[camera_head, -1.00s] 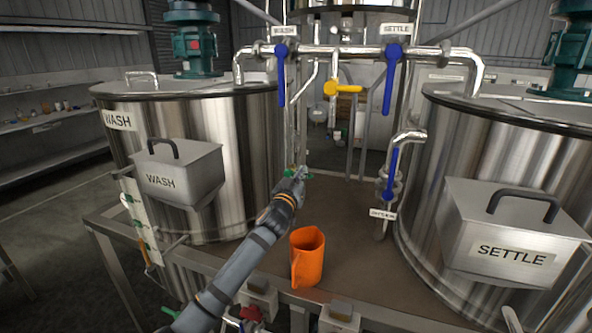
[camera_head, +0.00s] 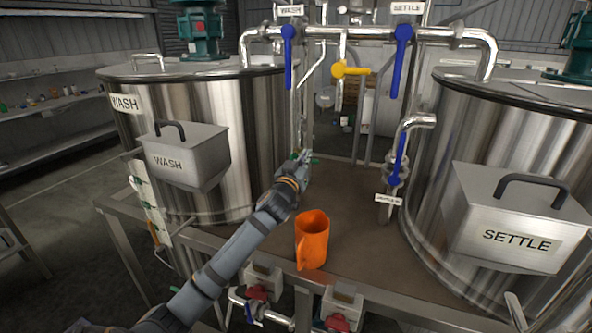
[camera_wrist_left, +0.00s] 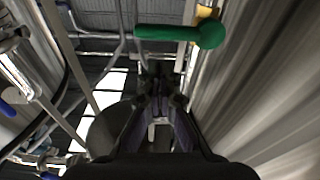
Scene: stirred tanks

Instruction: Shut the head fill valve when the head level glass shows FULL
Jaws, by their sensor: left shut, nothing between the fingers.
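My left gripper (camera_head: 303,159) reaches up between the two big tanks, beside a post. Its fingers (camera_wrist_left: 159,82) are shut and empty. A green-handled valve lever (camera_head: 316,160) shows just past the fingertips. In the left wrist view a green lever with a round end (camera_wrist_left: 180,33) lies across the picture, just beyond the fingertips and apart from them. I cannot read a label on it, so I cannot tell for sure that it is the head fill valve. The head tank and its level glass are not visible. My right gripper is not in view.
The steel WASH tank (camera_head: 245,120) stands left, the SETTLE tank (camera_head: 455,130) right. An orange jug (camera_head: 313,241) stands on the platform (camera_head: 345,200) near my left forearm.

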